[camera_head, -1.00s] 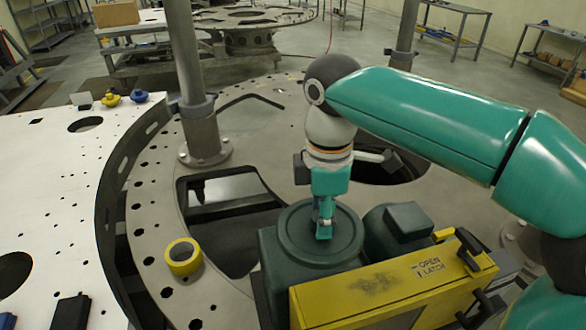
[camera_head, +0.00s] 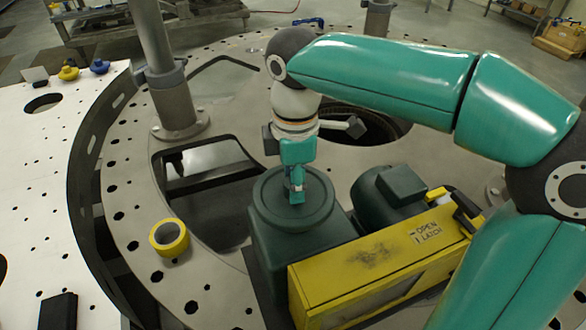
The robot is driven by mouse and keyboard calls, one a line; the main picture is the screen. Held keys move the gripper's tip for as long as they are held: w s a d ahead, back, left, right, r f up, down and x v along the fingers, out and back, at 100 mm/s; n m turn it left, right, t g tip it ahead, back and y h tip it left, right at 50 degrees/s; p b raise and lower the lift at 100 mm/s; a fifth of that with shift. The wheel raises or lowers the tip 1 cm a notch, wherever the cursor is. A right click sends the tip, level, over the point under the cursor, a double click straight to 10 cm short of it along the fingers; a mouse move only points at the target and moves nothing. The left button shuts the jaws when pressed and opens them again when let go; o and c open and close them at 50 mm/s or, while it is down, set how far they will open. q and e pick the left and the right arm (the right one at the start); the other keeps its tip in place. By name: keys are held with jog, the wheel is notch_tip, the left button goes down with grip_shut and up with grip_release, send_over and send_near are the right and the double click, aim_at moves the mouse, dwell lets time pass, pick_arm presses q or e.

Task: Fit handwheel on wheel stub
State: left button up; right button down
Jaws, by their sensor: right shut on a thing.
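My right gripper (camera_head: 296,196) points down at the middle of a round dark green disc (camera_head: 268,214). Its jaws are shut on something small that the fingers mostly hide. The disc lies flat on top of a dark green housing (camera_head: 276,250) with a yellow box at its front. I cannot tell whether the disc is the handwheel or the housing's own lid. The wheel stub is not clearly visible; whatever lies under the fingertips is hidden. My left gripper is not in view.
A yellow tape roll (camera_head: 169,238) lies on the ring plate (camera_head: 135,215), left of the housing. The yellow box (camera_head: 370,262) is marked OPEN and LATCH. A grey post (camera_head: 165,85) and plate openings stand behind. Yellow (camera_head: 68,71) and blue (camera_head: 99,66) knobbed parts sit far left.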

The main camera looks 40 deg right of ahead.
jog(key=shift+f, duration=1.1)
jog(key=shift+s, duration=0.1)
dwell(0.7)
jog(key=shift+f+b, duration=0.35)
jog(key=shift+f, duration=0.25)
jog(key=c, duration=1)
grip_release()
